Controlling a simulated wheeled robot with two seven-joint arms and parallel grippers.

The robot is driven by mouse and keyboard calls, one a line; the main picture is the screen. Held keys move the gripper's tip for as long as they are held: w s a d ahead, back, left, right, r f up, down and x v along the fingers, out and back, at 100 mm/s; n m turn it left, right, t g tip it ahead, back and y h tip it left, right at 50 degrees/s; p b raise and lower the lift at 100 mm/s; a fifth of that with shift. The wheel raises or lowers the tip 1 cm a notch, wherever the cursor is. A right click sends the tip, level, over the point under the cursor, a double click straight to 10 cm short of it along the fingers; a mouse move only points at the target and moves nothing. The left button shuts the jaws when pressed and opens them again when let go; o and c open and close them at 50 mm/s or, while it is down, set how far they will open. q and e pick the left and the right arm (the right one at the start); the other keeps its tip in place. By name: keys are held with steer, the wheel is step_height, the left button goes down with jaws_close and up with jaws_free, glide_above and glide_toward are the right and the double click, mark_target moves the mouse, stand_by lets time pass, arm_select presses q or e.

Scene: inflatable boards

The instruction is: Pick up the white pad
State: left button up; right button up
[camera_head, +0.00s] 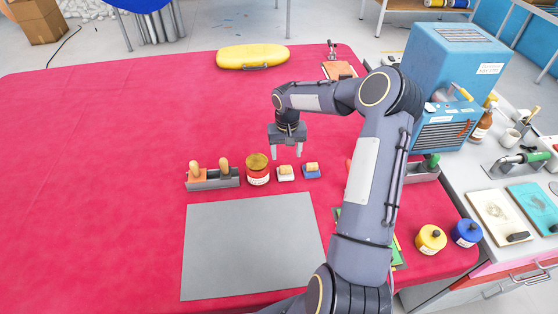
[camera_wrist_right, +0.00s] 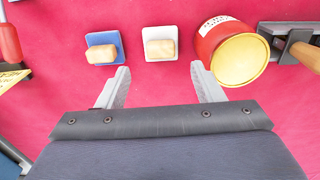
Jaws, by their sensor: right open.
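The white pad (camera_head: 286,176) is a small white square with a tan wooden handle on top. It lies on the red table between a red can and a blue pad. In the right wrist view the white pad (camera_wrist_right: 160,32) is ahead of the fingers, near the middle. My right gripper (camera_head: 286,152) points down above the table just behind the white pad. In the wrist view its two fingers (camera_wrist_right: 160,84) are spread, empty and apart from the pad. My left gripper is not in view.
The blue pad (camera_head: 311,171) is right of the white pad; the red can (camera_head: 257,170) is close on its left. A grey sheet (camera_head: 252,245) lies in front.

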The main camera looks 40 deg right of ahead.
mark_target(286, 167)
step_height(286, 167, down, 9)
steer(key=b, duration=0.3)
steer(key=shift+w+r+b, duration=0.15)
steer(key=shift+b, duration=0.15)
steer(key=c, duration=0.7)
steer(key=shift+c, duration=0.2)
steer(key=shift+r, duration=0.15)
